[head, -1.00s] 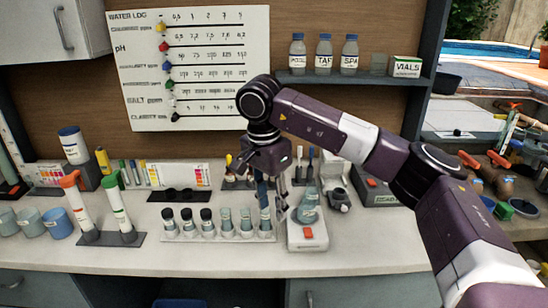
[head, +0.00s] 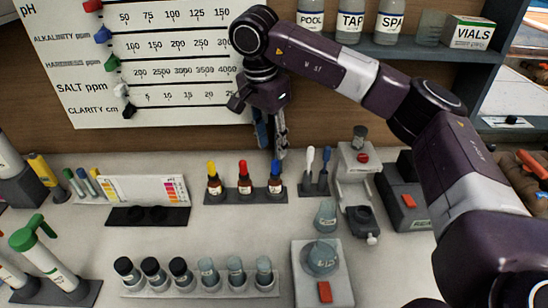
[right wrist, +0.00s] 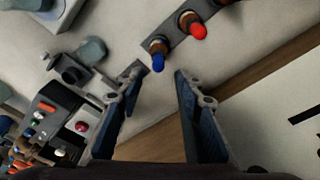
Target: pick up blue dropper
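The blue dropper (head: 276,171) stands upright at the right end of a dark rack (head: 236,197), beside the red dropper (head: 245,174) and the yellow dropper (head: 214,175). My right gripper (head: 272,147) points down just above the blue dropper in the head view. In the right wrist view the blue dropper's tip (right wrist: 158,63) lies beyond the gap between the fingertips of my open, empty right gripper (right wrist: 158,78). The red dropper (right wrist: 196,31) is further up and right there. My left gripper is not in view.
A stand with two stirrers (head: 316,172) is right of the rack, then a grey instrument (head: 355,177). A row of sample vials (head: 195,280) stands in front, beside a flask (head: 322,260). A chart (head: 150,60) hangs on the back wall.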

